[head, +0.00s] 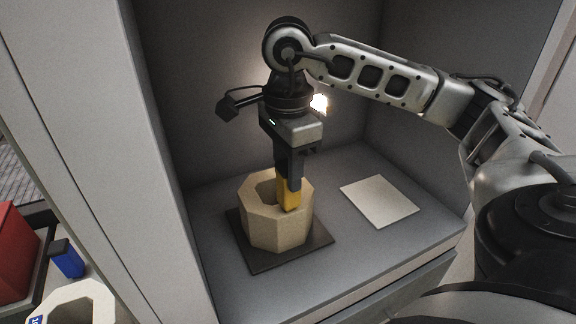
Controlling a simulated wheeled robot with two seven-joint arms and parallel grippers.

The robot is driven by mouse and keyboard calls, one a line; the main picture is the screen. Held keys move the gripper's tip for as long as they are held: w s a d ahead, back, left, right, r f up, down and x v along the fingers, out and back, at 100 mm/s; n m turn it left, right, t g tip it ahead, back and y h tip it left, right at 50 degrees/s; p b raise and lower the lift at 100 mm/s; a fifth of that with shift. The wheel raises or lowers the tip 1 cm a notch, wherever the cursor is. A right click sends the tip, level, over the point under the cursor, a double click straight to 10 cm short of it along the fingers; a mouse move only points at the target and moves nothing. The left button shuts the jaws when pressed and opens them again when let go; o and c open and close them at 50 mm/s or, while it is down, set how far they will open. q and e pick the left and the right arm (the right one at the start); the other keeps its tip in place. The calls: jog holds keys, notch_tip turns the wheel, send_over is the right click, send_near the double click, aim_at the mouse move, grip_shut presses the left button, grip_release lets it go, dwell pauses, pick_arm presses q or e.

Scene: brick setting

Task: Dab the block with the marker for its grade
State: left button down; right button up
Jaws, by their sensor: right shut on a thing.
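A beige eight-sided block (262,222) with a hollow in its top stands on a dark square mat (250,260) inside a grey booth. My right gripper (289,182) points down from above, shut on a yellow marker (288,197). The marker's lower end overlaps the block's right rim in the picture; I cannot tell whether it touches. The marker and fingers hide part of the hollow and rim. A blue marker (70,262) stands outside the booth at the lower left. My left gripper is not in view.
A pale flat square (380,201) lies on the booth floor right of the block. The booth's left wall (150,150) stands between the block and the left side. Outside are a red object (16,255) and a cut-off pale angular piece (85,300) with a blue label.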

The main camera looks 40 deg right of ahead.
jog(key=shift+r+p, duration=2.6)
jog(key=shift+r, duration=0.9)
jog(key=shift+f, duration=0.1)
